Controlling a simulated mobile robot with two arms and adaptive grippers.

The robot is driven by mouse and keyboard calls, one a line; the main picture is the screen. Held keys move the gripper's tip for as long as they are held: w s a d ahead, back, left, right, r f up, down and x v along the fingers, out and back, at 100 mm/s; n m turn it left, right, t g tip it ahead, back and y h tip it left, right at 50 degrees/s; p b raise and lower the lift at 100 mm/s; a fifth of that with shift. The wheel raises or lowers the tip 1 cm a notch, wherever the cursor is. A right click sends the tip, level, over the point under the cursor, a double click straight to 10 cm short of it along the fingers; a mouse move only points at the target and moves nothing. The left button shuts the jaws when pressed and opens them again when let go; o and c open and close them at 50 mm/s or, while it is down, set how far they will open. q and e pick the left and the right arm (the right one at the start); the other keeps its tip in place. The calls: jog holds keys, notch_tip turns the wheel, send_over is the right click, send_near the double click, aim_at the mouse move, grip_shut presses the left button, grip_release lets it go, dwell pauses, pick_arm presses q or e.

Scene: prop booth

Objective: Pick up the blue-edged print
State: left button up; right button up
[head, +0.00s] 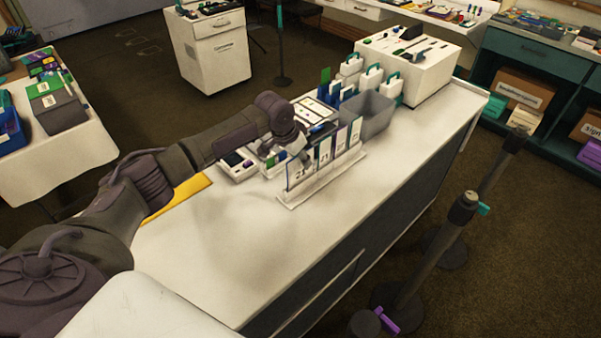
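Several upright prints stand in a row in a white slotted rack (322,180) on the white counter. The nearest print (299,174), marked with a number, shows a blue edge on its left side. The prints behind it have coloured edges that are too small to tell apart surely, some looking green. My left gripper (298,153) is at the row's near end, close behind and above the blue-edged print. Its fingers are small and partly hidden by the prints, so I cannot tell whether it touches the print or is open. My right gripper is not in view.
A grey bin (368,115), white teal-handled holders (371,78) and a white box (412,65) stand farther along the counter. Small devices (239,165) lie left of the rack. The near counter (230,240) is bare. Barrier posts (432,252) stand at right.

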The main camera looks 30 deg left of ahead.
pick_arm(q)
grip_shut()
dwell(0.3)
jog(key=shift+r+b, duration=0.45)
jog(key=s+d+r+b, duration=0.1)
jog(key=d+r+b, duration=0.3)
jog(key=d+r, duration=0.6)
jog(key=shift+d+r, duration=0.3)
jog(key=shift+d, duration=0.55)
